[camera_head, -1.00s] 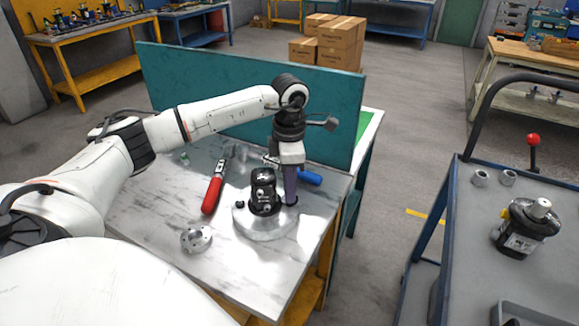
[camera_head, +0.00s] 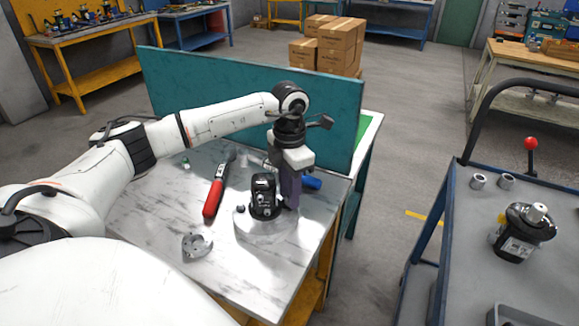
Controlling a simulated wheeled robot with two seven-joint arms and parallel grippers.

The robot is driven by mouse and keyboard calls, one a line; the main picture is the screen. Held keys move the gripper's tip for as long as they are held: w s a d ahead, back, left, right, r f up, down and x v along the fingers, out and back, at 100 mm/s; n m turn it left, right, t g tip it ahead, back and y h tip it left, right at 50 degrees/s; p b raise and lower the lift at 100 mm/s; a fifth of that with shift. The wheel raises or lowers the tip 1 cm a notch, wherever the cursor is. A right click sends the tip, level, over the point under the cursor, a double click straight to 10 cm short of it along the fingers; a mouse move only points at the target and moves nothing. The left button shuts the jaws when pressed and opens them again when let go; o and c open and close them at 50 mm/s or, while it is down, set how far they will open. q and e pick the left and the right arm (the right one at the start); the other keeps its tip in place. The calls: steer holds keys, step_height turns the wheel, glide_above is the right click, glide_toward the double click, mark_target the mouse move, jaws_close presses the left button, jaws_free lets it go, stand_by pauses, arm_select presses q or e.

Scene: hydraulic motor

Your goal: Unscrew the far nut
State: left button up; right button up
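The hydraulic motor (camera_head: 263,196) is black and stands upright on a round metal flange (camera_head: 262,224) on the marble-patterned table (camera_head: 160,215). My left gripper (camera_head: 291,202) points straight down at the motor's right side, with its fingertips low at the flange. The far nut cannot be made out; the fingers and the motor cover that area. From this angle I cannot tell whether the fingers are open or shut on it. My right gripper is not in view.
A red-handled tool (camera_head: 214,195) lies left of the motor, and a blue-handled tool (camera_head: 312,183) lies behind my gripper. A small metal ring part (camera_head: 196,246) lies at the front. A teal panel (camera_head: 240,105) closes the back. A second motor (camera_head: 524,231) stands on the cart (camera_head: 465,235).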

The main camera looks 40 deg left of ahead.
arm_select(q)
steer(key=m, duration=0.5)
steer(key=shift+m+b, duration=0.3)
steer(key=shift+m, duration=0.1)
steer(key=m, duration=0.4)
jaws_close()
steer(key=shift+r+n+p, duration=0.15)
steer(key=shift+n+p, duration=0.35)
steer(key=shift+n, duration=2.2)
